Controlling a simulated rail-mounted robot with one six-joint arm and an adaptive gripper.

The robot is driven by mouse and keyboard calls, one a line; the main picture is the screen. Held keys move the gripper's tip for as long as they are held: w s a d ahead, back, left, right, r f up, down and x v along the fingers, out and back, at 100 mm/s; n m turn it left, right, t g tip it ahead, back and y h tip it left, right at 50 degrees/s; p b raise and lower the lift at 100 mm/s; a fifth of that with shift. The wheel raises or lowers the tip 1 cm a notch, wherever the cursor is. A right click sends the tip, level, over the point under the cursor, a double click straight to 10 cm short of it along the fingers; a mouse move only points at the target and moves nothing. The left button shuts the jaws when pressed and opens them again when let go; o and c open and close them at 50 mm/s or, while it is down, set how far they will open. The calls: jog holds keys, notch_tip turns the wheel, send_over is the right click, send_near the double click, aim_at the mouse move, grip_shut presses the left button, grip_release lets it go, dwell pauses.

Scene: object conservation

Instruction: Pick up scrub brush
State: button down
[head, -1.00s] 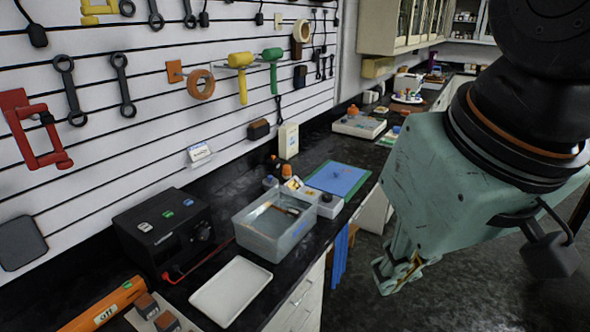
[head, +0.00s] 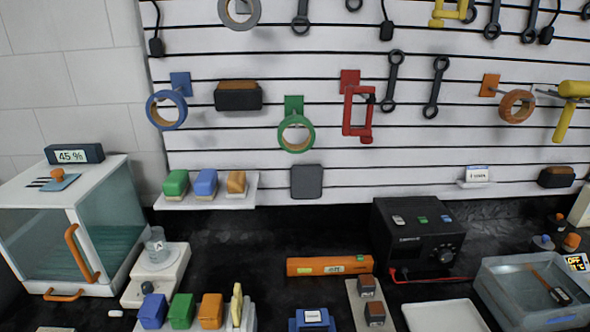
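I cannot tell for sure which thing is the scrub brush. A block with a brown top and black lower part (head: 238,97) is on the slatted wall. A similar, smaller block (head: 556,178) is on the wall at the right. Green (head: 175,183), blue (head: 205,184) and orange-brown (head: 236,184) blocks with pale lower parts sit on a white wall shelf (head: 165,204). A long brown and black object (head: 550,287) lies in the clear grey tub (head: 500,292) at the lower right. My gripper is out of view.
A glass-sided cabinet (head: 120,215) stands at the left. A white tray (head: 440,316) lies beside the tub. Dark bench between the cabinet and cylinder is partly free.

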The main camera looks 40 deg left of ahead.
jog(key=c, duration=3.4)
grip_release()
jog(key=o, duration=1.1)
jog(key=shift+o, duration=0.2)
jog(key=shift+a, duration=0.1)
